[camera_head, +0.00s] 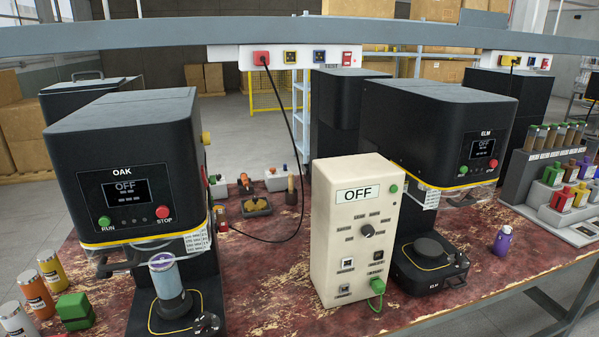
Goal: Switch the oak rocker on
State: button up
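The OAK machine (130,165) is a black seamer at the left. Its display (126,190) reads OFF, above a green RUN button (104,222) and a red STOP button (162,212). A blue-grey can (168,284) stands on its base under the head. A cream control box (351,232) right of it also reads OFF on its display (356,194). Small black switches (347,265) sit on its front, with labels too small to read. I cannot tell which control is the oak rocker. My gripper is out of the picture.
The ELM machine (437,120), also OFF, stands right of the box. A green plug (377,287) and cable hang at the box's front. Several cans (34,296) and a green block (75,310) stand front left. A purple bottle (502,241) and a rack (556,180) are at right.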

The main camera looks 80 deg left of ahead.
aim_at(206, 182)
jog(key=i, duration=0.85)
jog(key=u, duration=3.95)
jog(key=k, duration=0.45)
jog(key=z, duration=0.05)
